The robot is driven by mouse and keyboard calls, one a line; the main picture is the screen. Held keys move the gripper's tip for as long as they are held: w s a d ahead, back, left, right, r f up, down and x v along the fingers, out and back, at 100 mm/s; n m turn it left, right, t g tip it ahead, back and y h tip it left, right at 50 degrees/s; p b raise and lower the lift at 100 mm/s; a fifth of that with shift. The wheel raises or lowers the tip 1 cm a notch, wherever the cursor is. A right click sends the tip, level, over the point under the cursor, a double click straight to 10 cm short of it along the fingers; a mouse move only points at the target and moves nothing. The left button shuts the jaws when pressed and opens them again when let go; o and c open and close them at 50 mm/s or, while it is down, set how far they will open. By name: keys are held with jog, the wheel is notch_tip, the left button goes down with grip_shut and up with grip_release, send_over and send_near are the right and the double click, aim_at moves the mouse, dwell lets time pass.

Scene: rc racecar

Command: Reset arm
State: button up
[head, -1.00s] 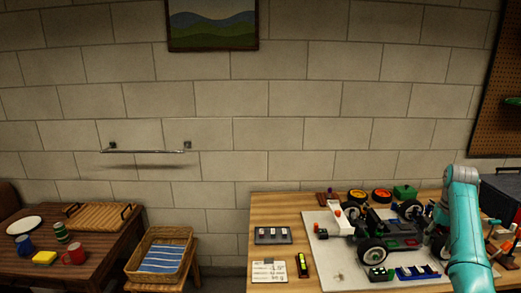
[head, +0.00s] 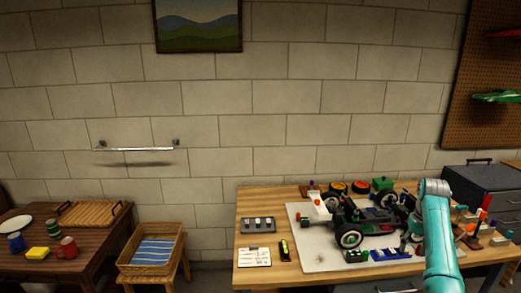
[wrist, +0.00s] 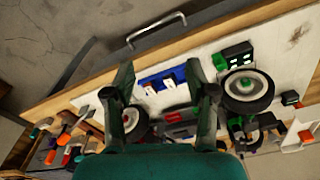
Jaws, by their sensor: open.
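My teal arm reaches over the right side of the workbench (head: 262,283) in the head view. In the wrist view my gripper (wrist: 158,72) is open, with its two dark fingers apart and nothing held between them. The wrist camera looks down on the bench and its white mat (head: 309,262). The RC car (head: 372,216), with black wheels, stands on the mat, left of my arm in the head view. One of its wheels (wrist: 247,90) shows right of my gripper in the wrist view. My arm hides part of the bench's right side.
A blue holder (head: 390,254) and a green-and-black block (head: 356,256) lie in front of the car. Several screwdrivers (head: 484,216) stand at the right, near a dark toolbox (head: 485,185). A basket (head: 151,251) stands left of the bench, on a stool.

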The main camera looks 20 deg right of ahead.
jog(key=s+a+f+n+t+h, duration=0.1)
jog(key=a+f, duration=0.7)
jog(key=f, duration=0.4)
jog(key=a+f+n+t, duration=0.1)
jog(key=a+f+t, duration=0.1)
jog(key=a+f, duration=0.7)
jog(key=s+a+f+n+t+h, duration=0.1)
jog(key=s+a+f+t, duration=0.3)
jog(key=s+a+f, duration=0.95)
jog(key=s+a+r+n+t, duration=0.15)
jog(key=s+a+r, duration=0.25)
jog(key=s+a, duration=0.4)
jog(key=s+a+r+n+t, duration=0.15)
jog(key=s+a+r, duration=0.35)
jog(key=s, duration=0.6)
jog(key=s+a+r+t+y, duration=0.1)
jog(key=s+a+r+t, duration=0.1)
jog(key=s+r, duration=0.5)
jog(key=s+a+r+n+t+y, duration=0.1)
jog(key=s+a+r, duration=0.3)
jog(key=r, duration=1)
jog(key=s+t, duration=0.1)
jog(key=s, duration=0.2)
